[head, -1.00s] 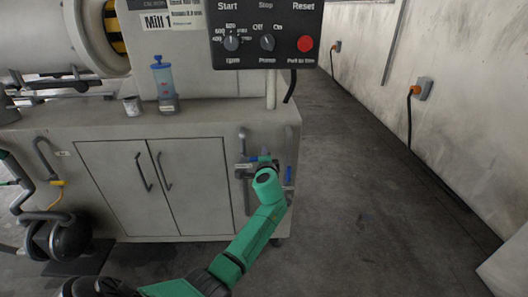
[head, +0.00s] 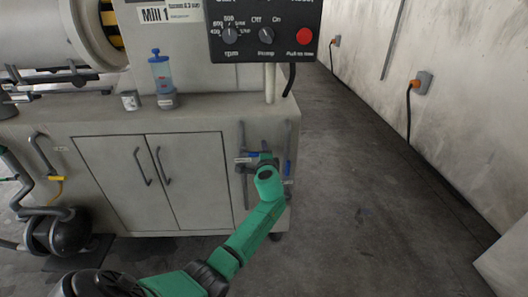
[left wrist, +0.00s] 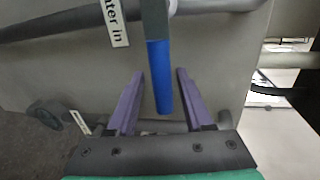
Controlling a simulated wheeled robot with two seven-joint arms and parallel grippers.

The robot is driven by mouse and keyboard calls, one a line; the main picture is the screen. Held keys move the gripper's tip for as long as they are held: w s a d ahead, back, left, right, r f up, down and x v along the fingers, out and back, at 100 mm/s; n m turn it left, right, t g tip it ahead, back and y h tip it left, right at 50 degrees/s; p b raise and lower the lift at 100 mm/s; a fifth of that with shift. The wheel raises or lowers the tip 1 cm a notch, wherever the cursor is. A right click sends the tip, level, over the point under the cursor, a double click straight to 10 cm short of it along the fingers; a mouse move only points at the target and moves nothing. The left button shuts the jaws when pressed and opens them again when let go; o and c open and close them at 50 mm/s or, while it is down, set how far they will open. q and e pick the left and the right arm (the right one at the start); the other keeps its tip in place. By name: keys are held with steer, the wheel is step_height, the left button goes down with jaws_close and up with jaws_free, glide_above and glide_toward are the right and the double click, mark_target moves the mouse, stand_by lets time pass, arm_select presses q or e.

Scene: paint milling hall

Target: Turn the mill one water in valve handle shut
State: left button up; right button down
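The water in valve has a blue-sleeved lever handle (left wrist: 160,80), seen close up in the left wrist view beside a white label ending in "ater in" (left wrist: 115,22). My left gripper (left wrist: 160,73) is open, with one purple finger on each side of the blue handle. Gaps show between the handle and both fingers. In the head view my green left arm reaches the pipes on the cabinet's right front, and its wrist hides the fingers. A blue piece (head: 253,155) shows just left of the wrist, by a white label. My right gripper is not in view.
A second blue handle (head: 288,168) hangs on the right pipe, close to my wrist. The grey cabinet (head: 185,185) carries the Mill 1 control panel (head: 265,35) and a blue-topped bottle (head: 161,72). The floor (head: 350,200) to the right is clear.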

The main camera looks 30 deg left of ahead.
arm_select(q)
steer(key=shift+r, duration=0.15)
steer(key=p+v, duration=0.2)
steer(key=v, duration=1.2)
steer(key=shift+s+p, duration=0.25)
steer(key=shift+p, duration=0.1)
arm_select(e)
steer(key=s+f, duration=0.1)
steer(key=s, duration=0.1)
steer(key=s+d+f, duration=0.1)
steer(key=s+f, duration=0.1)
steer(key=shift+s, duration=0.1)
arm_select(q)
steer(key=shift+d, duration=0.1)
